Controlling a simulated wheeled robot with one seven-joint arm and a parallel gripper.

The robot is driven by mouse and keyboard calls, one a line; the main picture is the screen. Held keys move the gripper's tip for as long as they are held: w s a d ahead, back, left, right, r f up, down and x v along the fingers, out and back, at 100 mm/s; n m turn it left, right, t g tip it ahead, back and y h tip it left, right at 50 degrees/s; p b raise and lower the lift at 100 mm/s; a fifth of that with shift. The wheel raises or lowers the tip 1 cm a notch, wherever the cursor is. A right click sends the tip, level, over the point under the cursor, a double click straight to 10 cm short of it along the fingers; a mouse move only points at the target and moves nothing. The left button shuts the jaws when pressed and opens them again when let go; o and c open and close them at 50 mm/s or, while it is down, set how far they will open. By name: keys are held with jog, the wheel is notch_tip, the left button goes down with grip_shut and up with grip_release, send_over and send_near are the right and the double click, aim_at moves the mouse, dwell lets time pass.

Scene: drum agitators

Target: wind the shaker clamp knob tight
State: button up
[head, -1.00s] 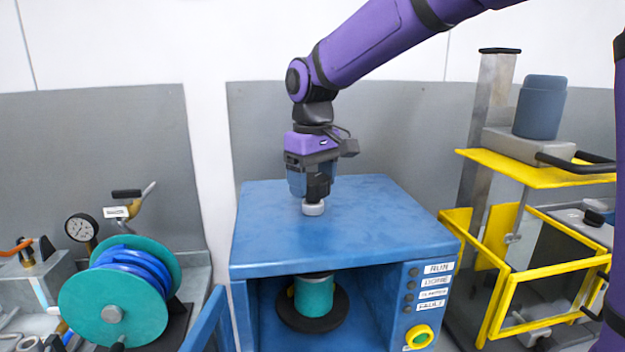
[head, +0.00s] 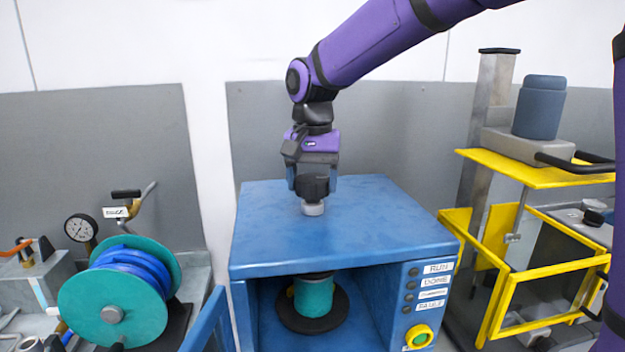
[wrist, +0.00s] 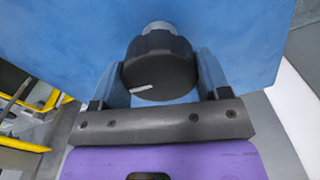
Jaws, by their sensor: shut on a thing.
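The clamp knob is a dark, ridged cap with a pale mark on its top; it shows in the wrist view (wrist: 160,68) and in the head view (head: 313,188). It sits on a light grey collar (head: 313,208) on top of the blue shaker cabinet (head: 265,235). My gripper (head: 312,184) points straight down from above and is shut on the knob, one finger on each side of it in the wrist view (wrist: 162,85). Inside the open cabinet, a teal can (head: 313,295) stands on a dark round plate, under the knob.
A panel with labelled lamps and a yellow-green button (head: 419,336) is at the cabinet's front right. The blue door (head: 207,322) hangs open at left. A teal hose reel (head: 112,300) stands further left, a yellow-framed machine (head: 535,265) to the right. The cabinet top around the knob is clear.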

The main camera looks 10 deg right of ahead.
aim_at(313, 177)
jog(key=shift+r+m, duration=0.1)
jog(key=shift+m, duration=1.1)
jog(key=o, duration=0.9)
notch_tip(313, 177, up, 11)
jog(key=shift+f, duration=0.15)
